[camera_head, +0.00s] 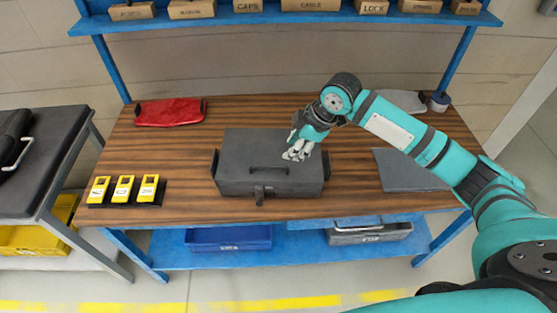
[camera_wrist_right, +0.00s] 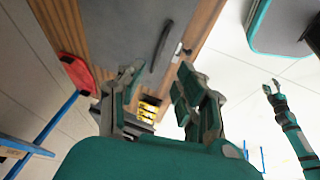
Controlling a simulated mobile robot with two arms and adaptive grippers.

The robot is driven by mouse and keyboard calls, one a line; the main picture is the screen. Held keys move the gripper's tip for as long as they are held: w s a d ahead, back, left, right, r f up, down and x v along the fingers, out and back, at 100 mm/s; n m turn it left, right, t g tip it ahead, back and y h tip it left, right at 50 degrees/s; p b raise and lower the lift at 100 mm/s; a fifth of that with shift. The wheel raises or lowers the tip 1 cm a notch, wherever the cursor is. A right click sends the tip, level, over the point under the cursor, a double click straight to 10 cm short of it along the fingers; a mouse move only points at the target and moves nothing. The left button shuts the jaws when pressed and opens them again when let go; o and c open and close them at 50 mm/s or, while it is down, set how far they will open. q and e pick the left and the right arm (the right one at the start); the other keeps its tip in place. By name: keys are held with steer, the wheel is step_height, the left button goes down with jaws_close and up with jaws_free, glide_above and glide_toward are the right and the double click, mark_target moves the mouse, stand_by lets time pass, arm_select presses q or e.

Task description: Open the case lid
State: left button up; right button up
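The dark grey case (camera_head: 240,150) sits on the middle of the wooden workbench with its lid down. A bar handle (camera_head: 269,170) lies on the lid, and a latch (camera_head: 259,194) hangs at the front. My right gripper (camera_head: 291,155) is over the right part of the lid; whether it touches cannot be told. In the right wrist view its fingers (camera_wrist_right: 163,95) are spread apart with nothing between them, and the case (camera_wrist_right: 125,35) with its handle (camera_wrist_right: 161,47) shows beyond them. My left gripper (camera_wrist_right: 271,87) shows small at the right of that view, its opening unclear.
Three yellow devices (camera_head: 124,189) stand at the bench's front left. A red folded item (camera_head: 170,112) lies at the back left. A grey mat (camera_head: 408,170) lies right of the case. A blue shelf (camera_head: 230,19) with cardboard boxes runs above the back.

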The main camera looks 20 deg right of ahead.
mark_target(276, 166)
steer(key=p+x, duration=0.1)
steer(key=x, duration=0.9)
steer(key=shift+w+a+f+p, duration=0.15)
steer(key=shift+f+p, duration=0.1)
steer(key=shift+p, duration=0.1)
jaws_close()
